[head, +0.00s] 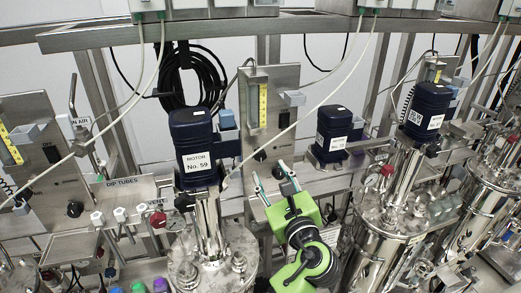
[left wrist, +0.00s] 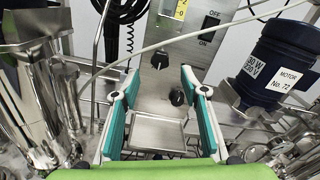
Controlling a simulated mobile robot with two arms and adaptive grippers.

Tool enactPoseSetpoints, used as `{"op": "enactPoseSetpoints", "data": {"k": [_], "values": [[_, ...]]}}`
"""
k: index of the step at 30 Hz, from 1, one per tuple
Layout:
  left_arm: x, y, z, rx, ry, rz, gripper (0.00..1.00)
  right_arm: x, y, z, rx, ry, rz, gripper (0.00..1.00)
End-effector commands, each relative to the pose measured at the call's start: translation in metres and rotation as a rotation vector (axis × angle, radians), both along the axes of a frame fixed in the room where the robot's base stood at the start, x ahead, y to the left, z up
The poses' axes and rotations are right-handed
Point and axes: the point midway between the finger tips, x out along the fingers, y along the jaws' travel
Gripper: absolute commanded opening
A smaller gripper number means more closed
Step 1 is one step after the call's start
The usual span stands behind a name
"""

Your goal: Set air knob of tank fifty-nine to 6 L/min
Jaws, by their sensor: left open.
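The tank with the dark blue motor labelled No. 59 (head: 195,148) stands left of centre in the head view. Right of it is a steel panel (head: 288,78) with a yellow-scaled flow meter (head: 262,105) and a black knob (head: 260,155). In the left wrist view that panel shows an upper black knob (left wrist: 159,60) and a lower one (left wrist: 177,97). My left gripper (head: 271,180) is open and empty, its teal fingers pointing at the panel; the lower knob appears between the fingertips (left wrist: 160,82). I cannot read the knob setting. My right gripper is not in view.
A motor labelled No. 72 (left wrist: 287,62) stands close right of my left gripper in the wrist view. Steel vessel parts (left wrist: 40,90) crowd the left. A pale cable (left wrist: 220,32) crosses before the panel. Another panel (head: 40,150) is at far left.

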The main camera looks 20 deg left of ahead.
Motion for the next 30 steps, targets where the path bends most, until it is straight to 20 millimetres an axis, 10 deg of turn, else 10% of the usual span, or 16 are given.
{"op": "enactPoseSetpoints", "data": {"k": [12,27,30], "values": [[0.068,0.047,0.003,0.001,0.001,0.001,0.41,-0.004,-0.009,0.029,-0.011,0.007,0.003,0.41],[0.082,0.056,0.000,-0.003,0.000,-0.002,0.41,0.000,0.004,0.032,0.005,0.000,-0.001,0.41],[0.082,0.056,0.000,-0.002,0.001,-0.002,0.15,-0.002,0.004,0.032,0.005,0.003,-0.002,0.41]]}}
